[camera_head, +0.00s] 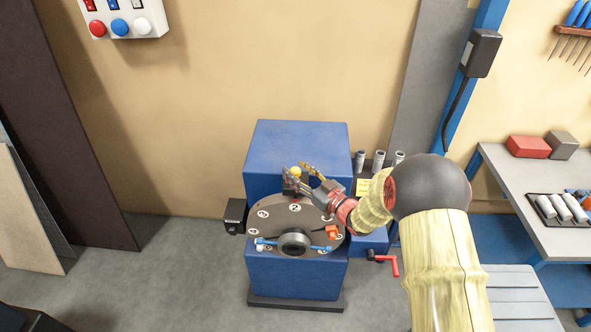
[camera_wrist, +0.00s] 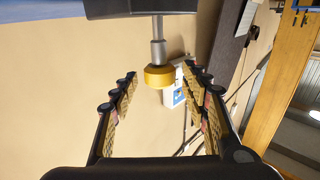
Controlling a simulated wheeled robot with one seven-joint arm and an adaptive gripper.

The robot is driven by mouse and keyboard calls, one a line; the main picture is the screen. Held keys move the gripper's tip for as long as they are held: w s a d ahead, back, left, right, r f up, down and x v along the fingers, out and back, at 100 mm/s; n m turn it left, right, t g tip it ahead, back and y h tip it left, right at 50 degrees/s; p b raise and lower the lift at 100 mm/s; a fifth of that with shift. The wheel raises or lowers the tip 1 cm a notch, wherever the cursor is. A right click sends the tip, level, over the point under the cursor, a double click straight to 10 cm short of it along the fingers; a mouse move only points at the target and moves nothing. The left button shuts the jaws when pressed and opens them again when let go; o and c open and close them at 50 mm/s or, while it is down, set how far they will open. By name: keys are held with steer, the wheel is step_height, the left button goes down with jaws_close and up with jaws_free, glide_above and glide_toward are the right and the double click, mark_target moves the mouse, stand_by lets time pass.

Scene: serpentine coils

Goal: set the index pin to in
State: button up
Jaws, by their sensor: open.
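The index pin has a yellow knob (camera_head: 295,171) above the back edge of the round numbered plate (camera_head: 267,232) on the blue machine. In the wrist view the yellow knob (camera_wrist: 158,77) sits on a stepped grey shaft (camera_wrist: 158,40) that comes out of a dark block (camera_wrist: 140,7). A length of shaft shows between block and knob. My gripper (camera_head: 299,168) is open at the knob. In the wrist view my gripper (camera_wrist: 159,74) has one finger on each side of the knob, with a gap on both sides. The fingers touch nothing that I can see.
The plate carries a dark central hub (camera_head: 295,243), a blue bar and an orange piece (camera_head: 332,231). A red crank (camera_head: 387,263) sticks out at the machine's lower right. Grey cylinders (camera_head: 378,159) stand behind my wrist.

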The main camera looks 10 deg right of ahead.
steer(key=shift+w+a, duration=0.25)
steer(key=shift+w, duration=0.2)
steer(key=shift+c, duration=0.2)
steer(key=c, duration=1.1)
jaws_close()
